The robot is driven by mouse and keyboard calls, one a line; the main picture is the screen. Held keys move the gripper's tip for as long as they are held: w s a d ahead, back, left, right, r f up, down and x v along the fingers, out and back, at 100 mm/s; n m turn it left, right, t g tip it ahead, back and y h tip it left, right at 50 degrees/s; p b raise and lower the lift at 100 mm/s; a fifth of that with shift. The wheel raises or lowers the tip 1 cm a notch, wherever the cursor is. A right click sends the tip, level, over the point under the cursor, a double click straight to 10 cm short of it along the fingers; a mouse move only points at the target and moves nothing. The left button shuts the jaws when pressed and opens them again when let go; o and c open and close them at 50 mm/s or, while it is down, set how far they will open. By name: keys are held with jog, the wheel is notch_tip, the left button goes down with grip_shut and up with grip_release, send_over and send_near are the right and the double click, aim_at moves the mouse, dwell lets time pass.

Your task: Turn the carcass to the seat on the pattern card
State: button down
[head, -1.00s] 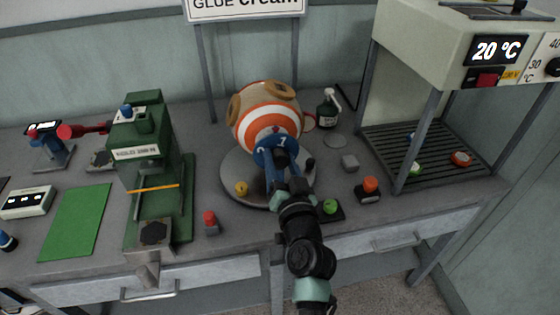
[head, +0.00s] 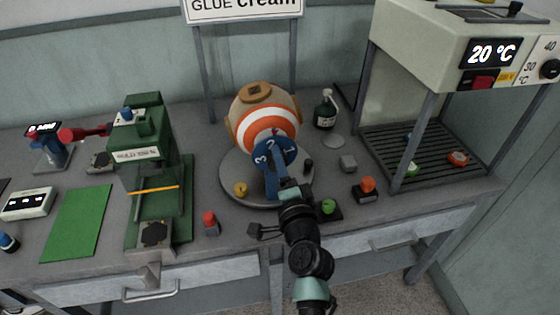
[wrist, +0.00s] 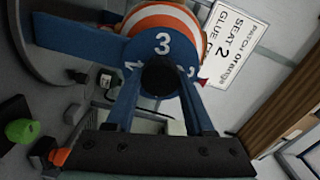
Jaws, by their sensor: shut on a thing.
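The carcass (head: 262,113) is an orange-and-white striped ball with tan ring seats, one now on top (head: 256,92). It stands on a round grey turntable (head: 234,178). On its front is a blue numbered dial (head: 275,150), also in the wrist view (wrist: 135,48) with the digits 3, 2 and 4 showing. A small red pointer (wrist: 202,82) is by the dial's rim, nearest the 2. My gripper (wrist: 160,82) is shut on the dial's dark hub. The pattern card (wrist: 232,55) in the wrist view reads patch orange, seat 2, glue; its last line is partly unclear.
A green press (head: 150,170) stands left, with a green mat (head: 75,222) beyond it. A heater cabinet with a slatted rack (head: 425,150) is at right. Coloured buttons (head: 368,186) and a bottle (head: 326,110) are close to the turntable.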

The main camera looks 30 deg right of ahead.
jog(key=shift+m, duration=1.1)
jog(key=shift+c, duration=1.3)
grip_release()
jog(key=v, duration=1.3)
